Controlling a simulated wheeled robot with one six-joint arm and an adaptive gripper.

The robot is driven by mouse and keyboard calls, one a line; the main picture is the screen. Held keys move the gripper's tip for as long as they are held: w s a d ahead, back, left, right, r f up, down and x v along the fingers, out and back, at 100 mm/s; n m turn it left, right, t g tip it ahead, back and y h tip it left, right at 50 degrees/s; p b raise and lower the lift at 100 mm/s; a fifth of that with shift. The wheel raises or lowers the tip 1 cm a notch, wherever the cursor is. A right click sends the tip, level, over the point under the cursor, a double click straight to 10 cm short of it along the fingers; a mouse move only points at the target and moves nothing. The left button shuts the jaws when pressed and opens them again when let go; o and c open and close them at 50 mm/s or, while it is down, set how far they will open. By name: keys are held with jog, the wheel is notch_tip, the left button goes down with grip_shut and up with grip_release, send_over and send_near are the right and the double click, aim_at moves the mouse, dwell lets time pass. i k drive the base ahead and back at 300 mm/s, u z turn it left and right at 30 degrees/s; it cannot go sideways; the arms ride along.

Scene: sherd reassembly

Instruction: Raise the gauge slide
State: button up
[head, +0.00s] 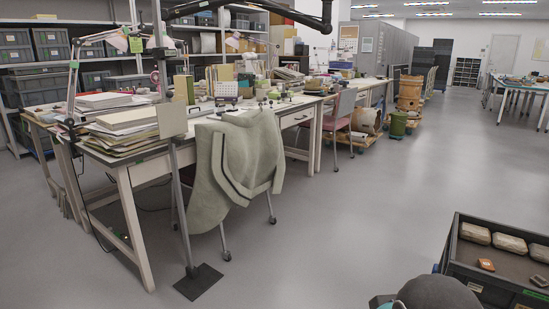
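I cannot make out a gauge slide for certain in the head view. The small tools on the long worktable (131,181) are too small and crowded to tell apart. A floor stand with a dark square base (198,282) and a thin upright pole stands in front of the table. It carries a small beige panel (172,120); I cannot tell whether this stand has to do with the gauge. My gripper is not in view.
A chair draped with a grey-green coat (236,165) stands against the table's front. A dark crate (452,262) with several wrapped pieces stands at lower right. Paper stacks (115,130) cover the table's left end. The grey floor (345,225) in the middle is clear.

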aim_at(285, 95)
jog(key=z, duration=0.05)
jog(key=i, duration=2.05)
jog(key=z, duration=0.15)
jog(key=i, duration=2.15)
jog(key=z, duration=0.15)
